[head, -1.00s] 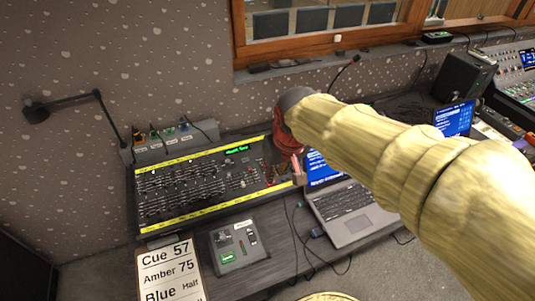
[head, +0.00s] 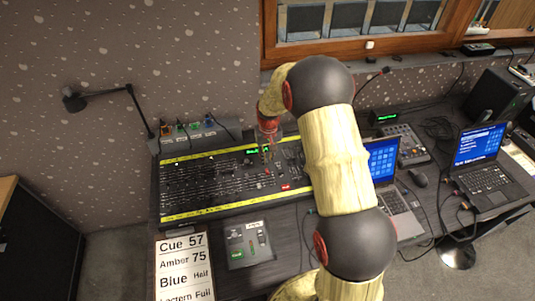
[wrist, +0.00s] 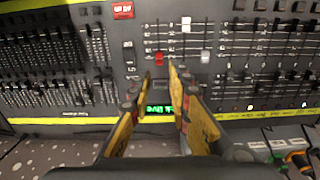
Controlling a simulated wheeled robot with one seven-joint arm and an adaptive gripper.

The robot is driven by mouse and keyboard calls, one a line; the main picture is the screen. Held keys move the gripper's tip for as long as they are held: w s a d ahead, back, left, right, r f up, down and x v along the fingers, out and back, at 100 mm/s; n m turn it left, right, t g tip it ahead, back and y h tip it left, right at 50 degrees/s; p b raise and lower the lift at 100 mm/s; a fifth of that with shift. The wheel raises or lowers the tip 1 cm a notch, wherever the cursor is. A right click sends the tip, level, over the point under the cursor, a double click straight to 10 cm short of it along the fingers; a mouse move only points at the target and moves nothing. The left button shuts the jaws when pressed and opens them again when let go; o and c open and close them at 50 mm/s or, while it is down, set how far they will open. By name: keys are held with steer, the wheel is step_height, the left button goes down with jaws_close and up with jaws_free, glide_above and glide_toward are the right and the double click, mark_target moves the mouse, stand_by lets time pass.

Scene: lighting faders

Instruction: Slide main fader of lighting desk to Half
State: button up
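The lighting desk (head: 215,203) is a black console with yellow strips along its edges, on the table in the head view. In the wrist view it appears upside down. There a red fader cap (wrist: 160,58) and two white caps (wrist: 186,27) and (wrist: 206,56) sit near the middle, by a green lit display (wrist: 158,110). I cannot read which fader is the main one. My gripper (wrist: 162,74) has yellow and black fingers, apart with nothing between them, just beside the red cap. Whether they touch the panel is unclear. In the head view, my gripper (head: 268,150) is over the desk's right part.
Banks of small faders (wrist: 270,75) flank the middle section. A red button (wrist: 122,10) is also on the desk. A small grey box (head: 249,246) and a cue card (head: 184,268) reading Blue Half lie in front. A laptop (head: 396,200) stands to the right.

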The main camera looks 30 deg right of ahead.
mark_target(267, 171)
steer(key=shift+w+d+f+b, duration=0.15)
steer(key=shift+f+b, duration=0.7)
steer(key=shift+f, duration=0.75)
steer(key=shift+w+a+f+b, duration=0.15)
steer(key=shift+f+b, duration=0.65)
steer(key=shift+f, duration=0.75)
steer(key=shift+w+d+f+b, duration=0.15)
steer(key=shift+f+b, duration=0.7)
steer(key=shift+f, duration=0.75)
steer(key=shift+c, duration=1.4)
jaws_close()
steer(key=shift+s, duration=0.1)
steer(key=shift+s+a+f, duration=0.1)
steer(key=shift+s+a, duration=0.05)
steer(key=shift+s, duration=0.55)
steer(key=shift+s+a, duration=0.1)
steer(key=shift+s, duration=0.6)
steer(key=shift+o, duration=1.3)
jaws_free()
